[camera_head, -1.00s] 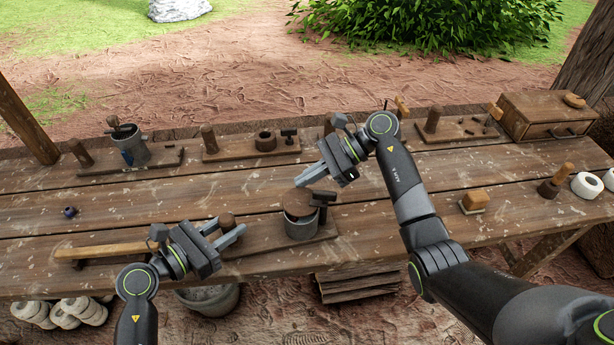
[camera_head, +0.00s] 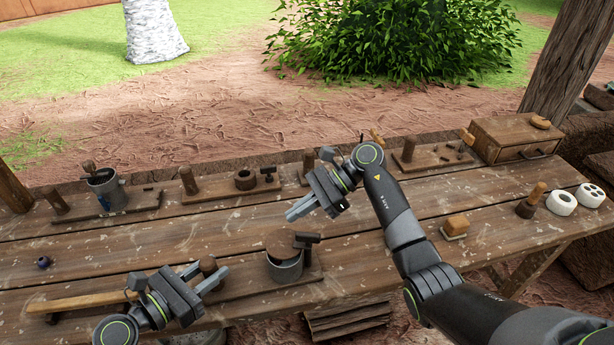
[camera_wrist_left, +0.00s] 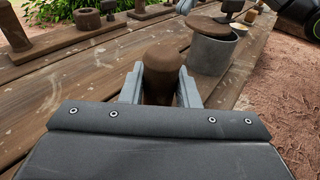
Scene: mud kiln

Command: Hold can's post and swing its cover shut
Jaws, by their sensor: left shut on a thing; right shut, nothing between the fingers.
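The can (camera_head: 284,268) is a grey metal pot on a wooden board near the table's front. Its round brown cover (camera_head: 280,241) sits at its top. In the left wrist view the cover (camera_wrist_left: 208,27) lies off-centre over the can (camera_wrist_left: 212,54), leaving part of the rim bare on the right. My left gripper (camera_head: 208,276) is shut on the can's brown wooden post (camera_head: 208,264), left of the can. The post (camera_wrist_left: 161,72) stands between the fingers in the wrist view. My right gripper (camera_head: 293,212) is shut and empty, above and behind the cover; contact with it is unclear.
A dark hammer-like piece (camera_head: 307,239) stands at the can's right. A long wooden handle (camera_head: 80,302) lies left of my left gripper. Behind are boards with posts and another can (camera_head: 107,193). A wooden block (camera_head: 455,226) stands to the right. The table between is mostly clear.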

